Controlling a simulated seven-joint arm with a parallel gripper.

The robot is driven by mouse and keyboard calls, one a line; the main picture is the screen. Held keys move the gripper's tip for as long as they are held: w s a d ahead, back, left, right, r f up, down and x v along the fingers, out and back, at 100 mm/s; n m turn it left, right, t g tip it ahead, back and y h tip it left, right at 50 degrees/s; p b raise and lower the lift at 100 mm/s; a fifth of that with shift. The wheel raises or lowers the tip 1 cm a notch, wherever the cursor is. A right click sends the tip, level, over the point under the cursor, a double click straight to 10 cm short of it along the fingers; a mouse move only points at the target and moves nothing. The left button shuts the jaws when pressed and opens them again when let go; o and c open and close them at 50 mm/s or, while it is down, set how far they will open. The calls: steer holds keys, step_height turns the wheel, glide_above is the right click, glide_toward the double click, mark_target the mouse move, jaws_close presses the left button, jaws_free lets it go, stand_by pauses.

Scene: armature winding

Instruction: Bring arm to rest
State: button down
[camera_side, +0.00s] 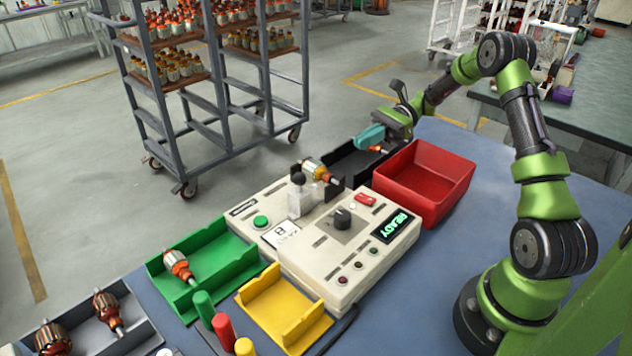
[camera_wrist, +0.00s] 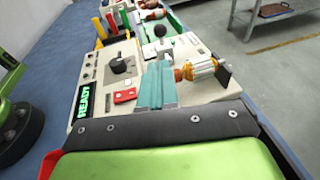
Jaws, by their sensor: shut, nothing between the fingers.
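My gripper (camera_side: 370,137) has teal fingers, which are shut and empty. In the side view it hangs over the black tray (camera_side: 345,163), behind the red bin (camera_side: 425,180). The fingers also show in the wrist view (camera_wrist: 156,85), in front of the winding machine (camera_wrist: 112,65). In the side view the machine (camera_side: 335,235) has a lit green READY display (camera_side: 392,227). An armature (camera_side: 318,171) with a copper-coloured winding sits at the machine's back edge, apart from the fingers. A small orange part (camera_side: 377,149) shows just below my gripper, partly hidden.
A green tray (camera_side: 215,252) holds one armature (camera_side: 179,266). A yellow tray (camera_side: 283,312) is empty. A grey tray (camera_side: 130,338) holds armatures at the front left. Coloured posts (camera_side: 222,330) stand between them. A shelf cart (camera_side: 215,80) stands behind. Blue tabletop (camera_side: 480,215) right of the red bin is clear.

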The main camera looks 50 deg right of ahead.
steer(key=s+a+f+n+g+h, duration=0.2)
steer(key=s+a+n+g+h, duration=0.15)
steer(key=s+n+h, duration=0.2)
steer(key=s+a+r+n+t+h, duration=0.7)
steer(key=s+a+r+n+h, duration=0.1)
steer(key=s+a+r+n, duration=0.3)
step_height(320, 180, up, 2)
steer(key=shift+s+a+r, duration=0.25)
steer(key=shift+s+a, duration=0.15)
steer(key=shift+s, duration=0.3)
